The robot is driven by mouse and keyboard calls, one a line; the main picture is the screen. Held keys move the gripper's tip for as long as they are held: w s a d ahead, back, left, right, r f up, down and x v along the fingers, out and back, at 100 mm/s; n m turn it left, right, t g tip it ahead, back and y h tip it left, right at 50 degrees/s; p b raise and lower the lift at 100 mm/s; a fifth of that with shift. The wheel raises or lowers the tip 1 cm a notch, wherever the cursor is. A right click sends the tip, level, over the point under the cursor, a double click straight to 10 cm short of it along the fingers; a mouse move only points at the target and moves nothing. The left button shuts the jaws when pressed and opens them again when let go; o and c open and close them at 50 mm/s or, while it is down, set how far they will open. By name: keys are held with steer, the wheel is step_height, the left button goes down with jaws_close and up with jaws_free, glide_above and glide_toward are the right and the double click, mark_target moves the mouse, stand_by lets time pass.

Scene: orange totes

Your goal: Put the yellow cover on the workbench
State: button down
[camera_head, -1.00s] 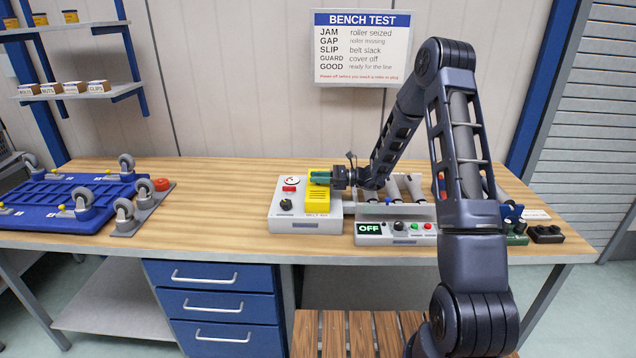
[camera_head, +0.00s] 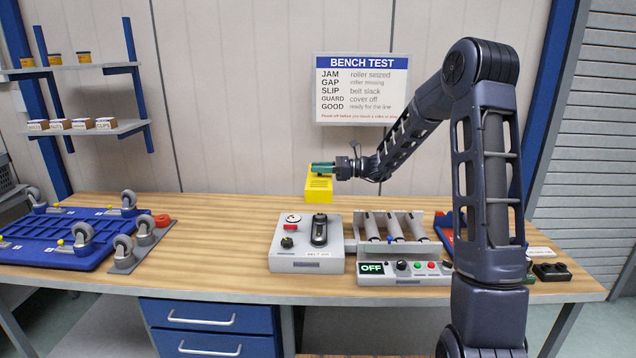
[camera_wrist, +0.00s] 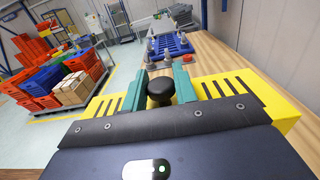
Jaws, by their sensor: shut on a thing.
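The yellow cover (camera_head: 318,187) is held in the air above the back of the wooden workbench (camera_head: 220,215). My gripper (camera_head: 322,167) is shut on it from above, its green fingers around a black knob (camera_wrist: 160,90) on the cover's top. In the wrist view the slotted yellow cover (camera_wrist: 240,88) spreads out on both sides of the fingers. Below it stands the grey belt unit (camera_head: 305,262), with its black belt part (camera_head: 319,230) now bare, a red button and a black knob.
A roller unit (camera_head: 395,240) with an OFF panel (camera_head: 372,268) stands right of the belt unit. A blue caster plate (camera_head: 60,240) lies at the left. Bare bench top lies between them. A black two-knob piece (camera_head: 551,271) is at the right edge.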

steer(key=shift+r, duration=0.45)
steer(key=shift+a+f, duration=0.1)
steer(key=shift+f, duration=0.35)
steer(key=w+f+m+t, duration=0.1)
steer(key=w+f, duration=0.2)
steer(key=f, duration=0.3)
steer(key=w+a+f+m+t, duration=0.1)
steer(key=w+f+t, duration=0.1)
steer(key=w+f, duration=0.2)
steer(key=shift+a+f, duration=0.2)
steer(key=shift+f, duration=1.45)
